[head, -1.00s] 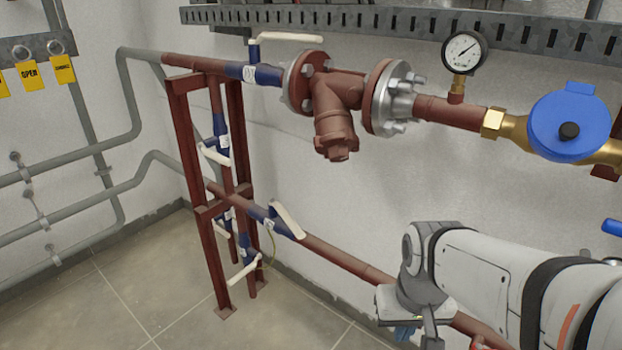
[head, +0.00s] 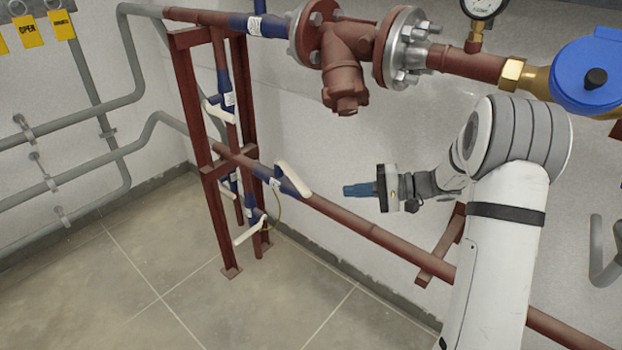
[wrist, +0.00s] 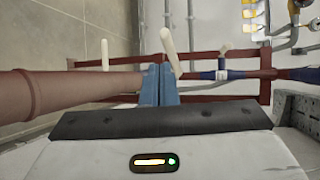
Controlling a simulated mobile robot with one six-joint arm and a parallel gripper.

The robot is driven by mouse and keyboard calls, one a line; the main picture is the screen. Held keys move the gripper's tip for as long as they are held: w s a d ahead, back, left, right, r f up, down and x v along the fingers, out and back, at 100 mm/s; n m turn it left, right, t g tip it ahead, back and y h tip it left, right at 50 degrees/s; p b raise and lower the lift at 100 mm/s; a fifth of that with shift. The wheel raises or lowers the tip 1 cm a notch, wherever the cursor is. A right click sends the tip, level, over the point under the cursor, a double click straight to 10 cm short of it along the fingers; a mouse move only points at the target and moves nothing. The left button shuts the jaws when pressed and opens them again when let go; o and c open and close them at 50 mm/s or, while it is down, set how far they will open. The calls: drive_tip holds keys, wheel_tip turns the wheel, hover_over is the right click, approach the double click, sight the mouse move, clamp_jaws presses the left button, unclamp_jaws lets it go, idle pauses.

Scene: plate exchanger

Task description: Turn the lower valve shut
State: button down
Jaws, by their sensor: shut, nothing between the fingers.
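The lower red pipe (head: 375,232) carries a blue valve (head: 267,178) with a cream lever (head: 292,180) that slants off the pipe, down to the right. In the wrist view a cream lever (wrist: 170,50) stands just beyond my fingertips; the valve body there is hidden behind the fingers. My gripper (head: 350,190) has blue fingers, shut and empty, pointing left towards the lever with a gap between. The fingers also show in the wrist view (wrist: 164,84).
Another valve lever (head: 250,230) hangs below on the red frame (head: 190,105), and one (head: 218,112) sits above. A flanged red strainer (head: 345,65) and a blue-capped meter (head: 592,75) are overhead. The wall is behind; the floor (head: 150,270) is clear.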

drive_tip(key=w+d+f+t+y, duration=0.1)
drive_tip(key=w+d+t+y, duration=0.15)
drive_tip(key=w, duration=0.25)
drive_tip(key=p, duration=0.2)
approach(298, 176)
drive_tip(key=w+a, duration=0.1)
drive_tip(key=w, duration=0.3)
drive_tip(key=a, duration=0.1)
drive_tip(key=a+p, duration=0.1)
drive_tip(key=s+a, duration=0.1)
drive_tip(key=shift+s+a+f+m+t+h, duration=0.1)
drive_tip(key=shift+a+m+t+h, duration=0.15)
drive_tip(key=shift+a+m, duration=0.15)
drive_tip(key=shift+s+a+f, duration=0.1)
drive_tip(key=shift+s+a, duration=0.15)
drive_tip(key=shift+a, duration=0.15)
